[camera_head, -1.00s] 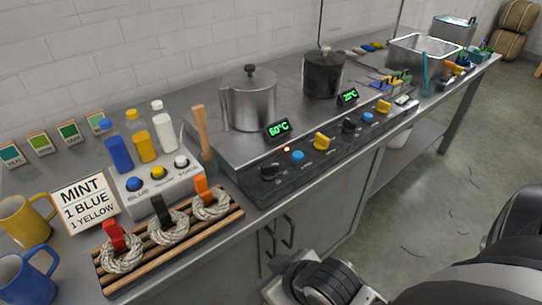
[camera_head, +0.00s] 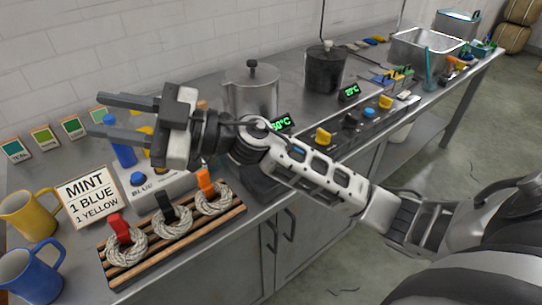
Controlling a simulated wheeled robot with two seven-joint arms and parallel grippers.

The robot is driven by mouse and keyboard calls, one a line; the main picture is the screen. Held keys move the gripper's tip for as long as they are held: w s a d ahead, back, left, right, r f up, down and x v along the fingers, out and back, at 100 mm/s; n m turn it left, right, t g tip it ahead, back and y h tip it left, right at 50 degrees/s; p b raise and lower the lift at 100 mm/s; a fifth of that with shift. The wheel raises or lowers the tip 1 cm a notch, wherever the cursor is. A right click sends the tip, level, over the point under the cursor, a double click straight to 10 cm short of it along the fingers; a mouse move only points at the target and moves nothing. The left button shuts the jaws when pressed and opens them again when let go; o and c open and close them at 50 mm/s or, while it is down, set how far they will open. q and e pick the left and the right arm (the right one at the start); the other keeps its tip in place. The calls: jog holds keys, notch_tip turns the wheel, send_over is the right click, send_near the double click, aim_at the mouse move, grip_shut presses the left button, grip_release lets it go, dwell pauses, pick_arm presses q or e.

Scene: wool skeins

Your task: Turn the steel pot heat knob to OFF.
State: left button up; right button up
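The steel pot (camera_head: 262,90) stands on the stove at the back, with its lid on. Its green display (camera_head: 283,123) is partly covered by my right arm and reads about 60°C. The black knob at the left end of the stove's front panel, below the steel pot, is hidden behind my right arm. A yellow knob (camera_head: 323,137) shows just right of the arm. My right gripper (camera_head: 97,115) is open and empty, its fingers pointing left above the bottles, well left of the pot and panel. My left gripper is out of view.
A dark pot (camera_head: 325,68) with a 20°C display (camera_head: 349,92) stands to the right, with a blue knob (camera_head: 369,112) and another yellow knob (camera_head: 385,102) below. A wooden rack (camera_head: 130,273) of skeins, a mint sign (camera_head: 92,197) and mugs (camera_head: 30,275) crowd the left.

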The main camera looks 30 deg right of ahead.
jog(key=w+d+f+n+g+h, duration=0.1)
jog(key=d+f+n+g+h, duration=0.3)
jog(key=f+g+h, duration=0.45)
jog(key=w+d+m+h, duration=0.2)
jog(key=d+m+h, duration=0.8)
jog(key=d, duration=1.3)
jog(key=shift+n+g+h, duration=0.3)
jog(key=shift+g+h, duration=0.05)
jog(key=shift+h, duration=0.3)
jog(key=f, duration=1.4)
jog(key=shift+s+a+f, duration=0.15)
jog(key=shift+s+f, duration=0.05)
jog(key=shift+f, duration=0.2)
grip_shut()
